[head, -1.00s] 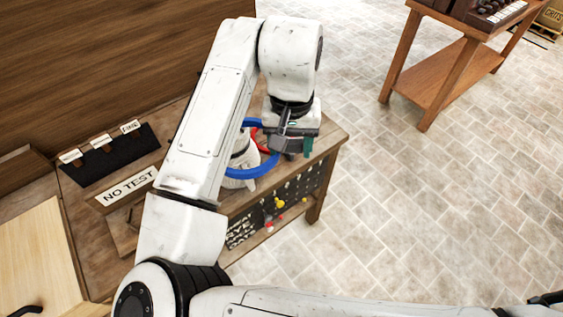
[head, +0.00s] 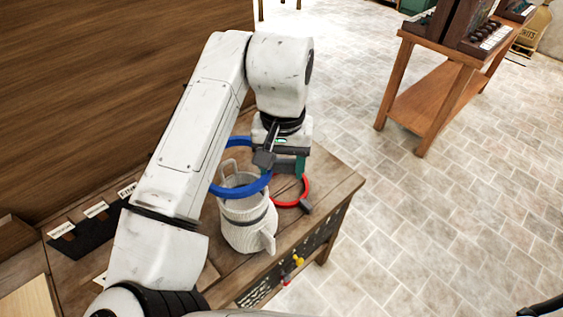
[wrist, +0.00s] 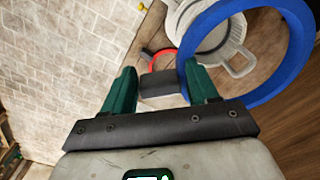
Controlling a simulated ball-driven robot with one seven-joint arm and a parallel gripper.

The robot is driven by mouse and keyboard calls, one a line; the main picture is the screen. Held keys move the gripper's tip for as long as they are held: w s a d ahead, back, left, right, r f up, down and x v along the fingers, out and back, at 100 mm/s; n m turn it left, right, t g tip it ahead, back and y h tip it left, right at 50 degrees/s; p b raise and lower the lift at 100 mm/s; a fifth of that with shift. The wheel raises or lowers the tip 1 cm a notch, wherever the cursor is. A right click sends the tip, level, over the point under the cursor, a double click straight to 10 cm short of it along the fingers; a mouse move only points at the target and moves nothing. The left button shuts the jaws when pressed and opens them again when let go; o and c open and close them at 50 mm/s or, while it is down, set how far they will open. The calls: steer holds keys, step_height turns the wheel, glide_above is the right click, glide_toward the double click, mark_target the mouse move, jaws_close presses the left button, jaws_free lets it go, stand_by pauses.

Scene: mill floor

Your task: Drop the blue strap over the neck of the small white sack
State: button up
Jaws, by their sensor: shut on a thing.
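The blue strap (head: 257,186) is a stiff blue ring with a dark buckle. My gripper (head: 283,168) is shut on it at the buckle and holds the ring roughly level. The small white sack (head: 248,225) stands upright on the bench, with an open neck and loop handles. In the head view the ring's near side crosses in front of the neck, and one handle shows inside the ring. In the wrist view the blue strap (wrist: 278,88) overlaps the sack (wrist: 215,38) off-centre, with part of the sack outside it. I cannot tell the height gap.
A red strap (head: 291,203) with a dark buckle lies on the bench right beside the sack. The wooden bench (head: 335,180) has a panelled front. A dark rack with paper labels (head: 95,210) sits at left. A wooden stand (head: 430,100) is across the open tiled floor.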

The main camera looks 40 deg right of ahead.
step_height(320, 180, down, 2)
steer(key=shift+s+f+b, duration=0.1)
steer(key=shift+f+b, duration=0.05)
steer(key=shift+b, duration=0.8)
steer(key=shift+p, duration=0.45)
stand_by(0.6)
steer(key=shift+f, duration=0.1)
stand_by(0.4)
